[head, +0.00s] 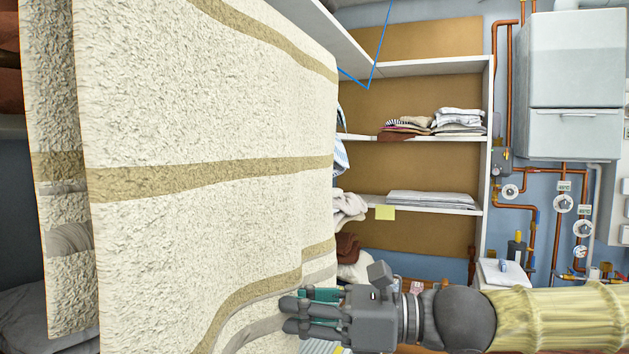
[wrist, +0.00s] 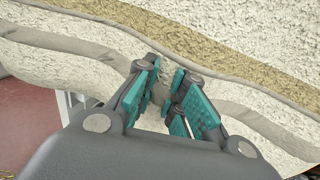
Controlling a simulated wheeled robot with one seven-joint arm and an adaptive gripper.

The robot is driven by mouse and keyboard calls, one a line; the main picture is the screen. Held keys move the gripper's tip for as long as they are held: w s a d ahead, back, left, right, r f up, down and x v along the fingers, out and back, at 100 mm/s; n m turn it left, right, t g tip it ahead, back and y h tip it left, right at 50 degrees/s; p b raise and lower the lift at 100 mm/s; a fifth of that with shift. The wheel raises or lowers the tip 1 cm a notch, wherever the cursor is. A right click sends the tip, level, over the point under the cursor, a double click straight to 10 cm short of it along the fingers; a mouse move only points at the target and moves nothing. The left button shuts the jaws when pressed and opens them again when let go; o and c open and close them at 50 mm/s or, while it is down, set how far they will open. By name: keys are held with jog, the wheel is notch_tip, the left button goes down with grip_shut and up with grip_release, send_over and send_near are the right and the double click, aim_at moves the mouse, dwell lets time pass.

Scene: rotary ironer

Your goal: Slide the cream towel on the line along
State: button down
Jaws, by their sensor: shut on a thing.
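The cream towel (head: 210,120) with tan stripes hangs large across the left half of the head view. A second layer of the same cloth shows at its left. My gripper (head: 292,315) is at the towel's lower right edge, reaching in from the right. In the wrist view my gripper (wrist: 165,95) has its teal-padded fingers closed on a pinched fold of the towel (wrist: 240,60) near its lower hem. The cloth bunches between the fingertips. The top of the towel is out of view.
Behind, white shelves (head: 435,205) hold folded linen (head: 458,122) and loose cloths. A grey-white boiler (head: 575,85) with copper pipes and gauges is on the right wall. A blue line (head: 372,70) shows at the top. Open room lies between towel and shelves.

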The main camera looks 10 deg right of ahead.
aim_at(219, 352)
jog(key=shift+s+a+f+b, duration=0.15)
jog(key=shift+s+a+b, duration=0.15)
jog(key=shift+b, duration=0.25)
jog(key=shift+s+a+b, duration=0.1)
jog(key=shift+s+b, duration=0.15)
jog(key=shift+b, duration=0.1)
jog(key=shift+s+a+b, duration=0.4)
jog(key=shift+s+b, duration=0.2)
jog(key=shift+b, duration=0.5)
jog(key=shift+s+a+b, duration=0.3)
jog(key=shift+s+b, duration=0.2)
jog(key=shift+b, duration=0.45)
jog(key=shift+s+a, duration=0.1)
jog(key=shift+s, duration=0.05)
jog(key=shift+b, duration=0.3)
jog(key=shift+s+a, duration=0.1)
jog(key=shift+s+a+b, duration=0.55)
jog(key=shift+s+b, duration=0.2)
jog(key=shift+b, duration=0.7)
jog(key=shift+s+a+b, duration=0.5)
jog(key=shift+s+b, duration=0.25)
jog(key=shift+b, duration=0.65)
jog(key=shift+s+a+b, duration=0.55)
jog(key=shift+s+b, duration=0.3)
jog(key=shift+b, duration=0.35)
